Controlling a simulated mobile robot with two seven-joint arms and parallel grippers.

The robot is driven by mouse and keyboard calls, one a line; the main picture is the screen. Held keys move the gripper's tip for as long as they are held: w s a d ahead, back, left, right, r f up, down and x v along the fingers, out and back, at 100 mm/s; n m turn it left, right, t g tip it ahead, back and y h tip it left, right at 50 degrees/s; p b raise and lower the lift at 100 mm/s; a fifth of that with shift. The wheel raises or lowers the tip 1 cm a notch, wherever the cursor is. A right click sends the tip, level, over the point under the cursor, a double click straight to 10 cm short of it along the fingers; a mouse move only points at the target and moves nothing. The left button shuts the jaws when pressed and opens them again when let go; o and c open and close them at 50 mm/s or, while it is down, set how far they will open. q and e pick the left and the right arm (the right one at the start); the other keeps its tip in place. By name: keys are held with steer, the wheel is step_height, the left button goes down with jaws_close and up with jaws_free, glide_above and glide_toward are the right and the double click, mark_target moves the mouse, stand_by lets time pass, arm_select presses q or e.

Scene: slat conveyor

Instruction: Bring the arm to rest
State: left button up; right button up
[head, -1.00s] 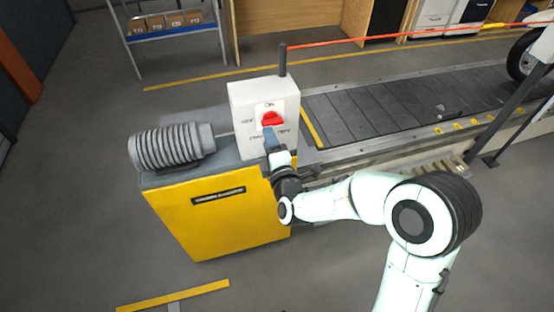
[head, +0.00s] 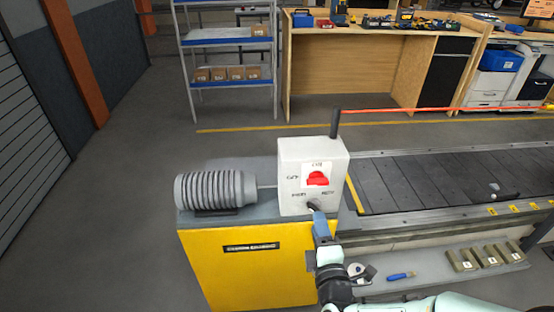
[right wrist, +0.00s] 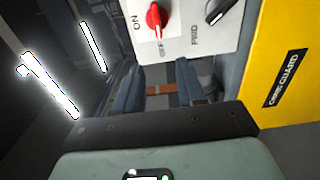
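The white control box (head: 312,176) stands on the yellow conveyor drive housing (head: 250,262). On its front are a red rotary knob (head: 317,179) and, below it, a black selector knob partly hidden by my gripper. The right wrist view also shows the red knob (right wrist: 154,20) and the black knob (right wrist: 218,10). My right gripper (head: 318,216) is in front of the lower part of the box, close to the black knob. In the right wrist view its two blue-grey fingers (right wrist: 160,90) stand apart with nothing held between them. Contact with the box cannot be told. My left gripper is not in view.
A ribbed grey motor (head: 216,189) sits left of the box. The slat conveyor (head: 440,182) runs right, with a low shelf (head: 430,268) holding small items below it. A rack (head: 228,38) and a wooden workbench (head: 360,60) stand behind. Floor at left is clear.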

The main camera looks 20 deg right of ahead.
steer(key=s+a+f+m+g+y+p, duration=0.25)
steer(key=f+m+g, duration=0.25)
steer(key=f, duration=0.8)
steer(key=s+a+f+m+g+y+p, duration=0.25)
steer(key=s+f+m+g, duration=0.2)
steer(key=f, duration=0.85)
steer(key=s+a+f+m+g+y+p, duration=0.1)
steer(key=s+a+f+m+g+p, duration=0.1)
steer(key=s, duration=0.7)
steer(key=s+a+f+m+g+y+p, duration=0.1)
steer(key=s+a+f+m+g+p, duration=0.1)
steer(key=s+a+f+m+g, duration=0.2)
steer(key=s+f+m+g, duration=0.3)
steer(key=s+f+m, duration=0.1)
steer(key=shift+s+a+f+y, duration=0.2)
steer(key=shift+s+a+y, duration=0.1)
steer(key=shift+s, duration=0.1)
